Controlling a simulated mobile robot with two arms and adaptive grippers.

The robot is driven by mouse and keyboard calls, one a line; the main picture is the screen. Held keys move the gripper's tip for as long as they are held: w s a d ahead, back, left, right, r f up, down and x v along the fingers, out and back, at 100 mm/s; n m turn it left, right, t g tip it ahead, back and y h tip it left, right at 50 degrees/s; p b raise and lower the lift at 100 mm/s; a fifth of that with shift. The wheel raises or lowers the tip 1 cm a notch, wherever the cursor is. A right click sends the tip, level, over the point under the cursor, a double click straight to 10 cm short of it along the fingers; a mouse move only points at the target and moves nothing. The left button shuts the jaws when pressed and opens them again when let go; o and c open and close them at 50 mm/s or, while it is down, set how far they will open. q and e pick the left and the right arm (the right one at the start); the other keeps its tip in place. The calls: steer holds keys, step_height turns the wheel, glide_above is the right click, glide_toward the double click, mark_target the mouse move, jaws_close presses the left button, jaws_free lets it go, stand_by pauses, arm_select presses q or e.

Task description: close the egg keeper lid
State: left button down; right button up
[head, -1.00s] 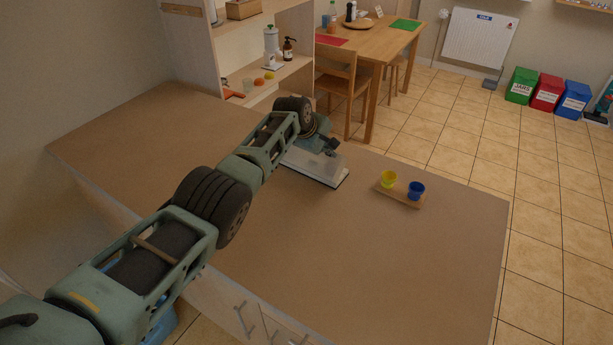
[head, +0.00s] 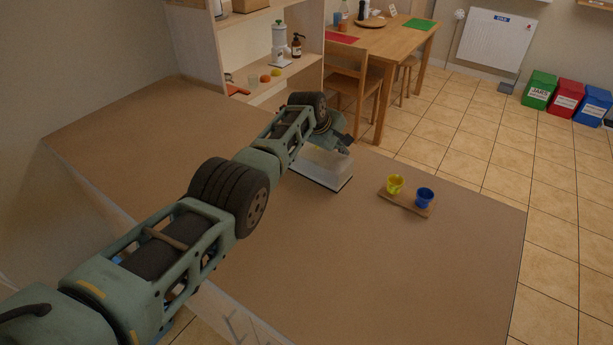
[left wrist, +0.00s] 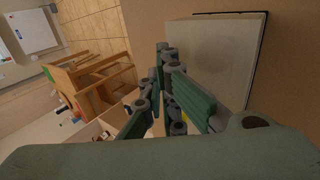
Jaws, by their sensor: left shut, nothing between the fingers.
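The egg keeper (head: 321,171) is a pale, low box with a dark lower edge, on the brown counter. Its flat pale top also shows in the left wrist view (left wrist: 222,48). The top looks lowered, but my arm hides part of it and I cannot tell whether it is fully shut. My left gripper (head: 346,143) is above the box's far side. In the left wrist view the left gripper (left wrist: 163,62) is shut and empty, beside the pale top; I cannot tell whether it touches. My right gripper is not in view.
A yellow cup (head: 395,184) and a blue cup (head: 424,197) stand on a small wooden board (head: 401,203) to the right. The front of the counter (head: 390,270) is clear. A shelf unit (head: 247,50) and a wooden table (head: 385,42) stand behind.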

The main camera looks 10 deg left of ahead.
arm_select(q)
steer(key=shift+w+d+f, duration=0.15)
steer(key=shift+w+f, duration=0.1)
stand_by(0.5)
steer(key=shift+r, duration=0.15)
